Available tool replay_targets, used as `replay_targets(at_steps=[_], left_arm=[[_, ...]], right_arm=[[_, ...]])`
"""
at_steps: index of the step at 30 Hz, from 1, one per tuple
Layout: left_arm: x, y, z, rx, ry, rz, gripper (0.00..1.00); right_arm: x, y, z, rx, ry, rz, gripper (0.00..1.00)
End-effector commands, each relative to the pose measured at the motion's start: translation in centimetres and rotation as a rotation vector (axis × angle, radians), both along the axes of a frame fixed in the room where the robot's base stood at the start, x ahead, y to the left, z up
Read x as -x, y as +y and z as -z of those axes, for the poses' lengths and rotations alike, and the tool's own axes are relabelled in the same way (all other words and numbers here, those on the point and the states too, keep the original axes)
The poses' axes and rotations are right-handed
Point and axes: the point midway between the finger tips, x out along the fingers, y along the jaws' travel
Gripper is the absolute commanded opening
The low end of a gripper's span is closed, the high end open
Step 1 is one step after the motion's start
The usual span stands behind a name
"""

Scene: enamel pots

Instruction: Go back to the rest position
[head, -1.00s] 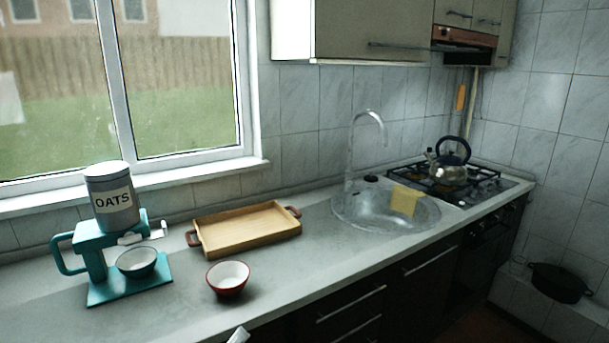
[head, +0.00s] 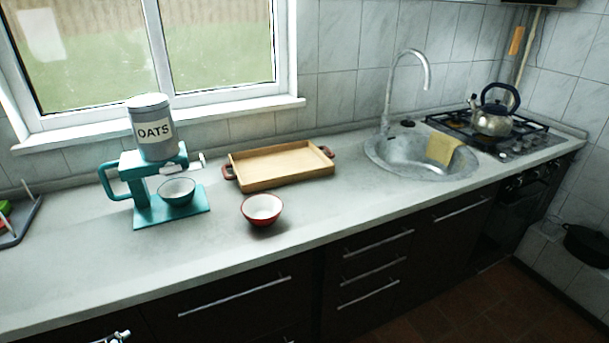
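Neither of my grippers can be made out in the head view. A small shiny piece shows at the bottom left edge, and I cannot tell whether it is a drawer handle or part of me. On the counter, a teal dispenser stand (head: 142,166) carries a grey canister labelled OATS (head: 152,128). A wooden tray (head: 280,168) with red-brown handles lies behind the red bowl and looks empty.
A kettle (head: 493,121) stands on the gas hob (head: 520,143). A dark rack (head: 22,222) is at the far left. The counter's front left is clear.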

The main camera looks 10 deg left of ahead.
Motion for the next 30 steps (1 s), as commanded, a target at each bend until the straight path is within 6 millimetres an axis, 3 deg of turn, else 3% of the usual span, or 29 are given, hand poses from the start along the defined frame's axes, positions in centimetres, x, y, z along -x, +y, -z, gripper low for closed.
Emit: replay_targets(at_steps=[14,22,30], left_arm=[[-2.3,-6.8,6.5,0.262,-0.109,0.074,1.00],[-2.5,-13.0,11.6,0.546,-0.227,0.095,1.00],[-1.8,-15.9,13.5,0.728,-0.318,0.079,1.00]], right_arm=[[0.1,0.0,0.2,0.001,0.004,0.000,0.40],[0.2,0.0,0.3,0.001,0.006,0.000,0.40],[0.1,0.0,0.3,0.001,0.006,0.000,0.40]])
